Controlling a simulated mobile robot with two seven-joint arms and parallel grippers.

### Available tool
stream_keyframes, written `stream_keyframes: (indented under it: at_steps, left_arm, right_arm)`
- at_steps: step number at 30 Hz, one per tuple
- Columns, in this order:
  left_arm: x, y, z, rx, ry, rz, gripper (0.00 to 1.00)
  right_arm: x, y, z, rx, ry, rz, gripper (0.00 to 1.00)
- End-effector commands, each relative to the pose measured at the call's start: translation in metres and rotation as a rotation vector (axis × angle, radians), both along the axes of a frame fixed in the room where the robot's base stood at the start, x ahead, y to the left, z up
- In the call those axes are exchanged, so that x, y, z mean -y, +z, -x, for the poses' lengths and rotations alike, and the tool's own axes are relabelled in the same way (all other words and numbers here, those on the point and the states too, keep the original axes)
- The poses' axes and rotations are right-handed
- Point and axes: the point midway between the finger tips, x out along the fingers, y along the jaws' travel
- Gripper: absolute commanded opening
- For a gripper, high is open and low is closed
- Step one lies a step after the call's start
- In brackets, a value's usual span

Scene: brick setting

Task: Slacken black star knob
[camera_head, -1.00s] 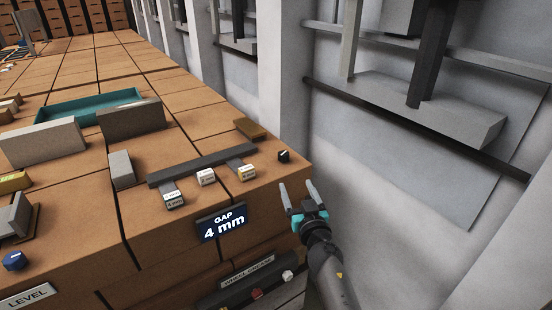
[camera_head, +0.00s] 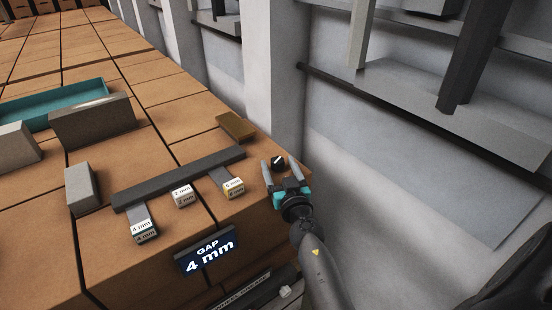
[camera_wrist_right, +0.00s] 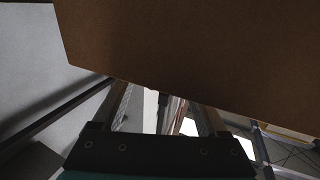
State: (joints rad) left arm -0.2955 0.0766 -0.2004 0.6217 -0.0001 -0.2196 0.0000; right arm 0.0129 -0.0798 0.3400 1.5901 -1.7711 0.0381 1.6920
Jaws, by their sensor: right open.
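The black knob (camera_head: 278,162) with a white mark sits near the right corner of the brick-tiled top; its star shape is too small to make out. My right gripper (camera_head: 280,168) is open, its two fingers pointing towards the knob, which shows between the fingertips in the head view. I cannot tell whether the fingers touch it. In the right wrist view the open fingers (camera_wrist_right: 164,108) point at a brown block surface (camera_wrist_right: 190,50) that fills the upper part; the knob does not show there. My left gripper is not in view.
A dark bar (camera_head: 180,178) with labelled blocks, such as the 2 mm block (camera_head: 183,195), lies left of the knob. A display (camera_head: 206,250) reads GAP 4 mm. A brown-yellow block (camera_head: 235,126) lies behind. A teal tray (camera_head: 60,103) is further left. A grey wall stands right.

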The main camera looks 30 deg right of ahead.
Motion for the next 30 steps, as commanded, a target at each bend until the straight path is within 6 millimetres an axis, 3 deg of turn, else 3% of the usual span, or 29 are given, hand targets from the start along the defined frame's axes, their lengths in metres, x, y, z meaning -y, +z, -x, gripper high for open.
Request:
stream_keyframes:
  at_steps: [10,30]
  left_arm:
    - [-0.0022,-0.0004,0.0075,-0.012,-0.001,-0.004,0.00]
    - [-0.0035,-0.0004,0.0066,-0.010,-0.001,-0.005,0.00]
  right_arm:
    - [-0.0003,-0.0002,0.0003,0.000,0.000,0.000,0.73]
    - [-0.0002,0.0000,0.0002,0.000,0.000,0.000,0.00]
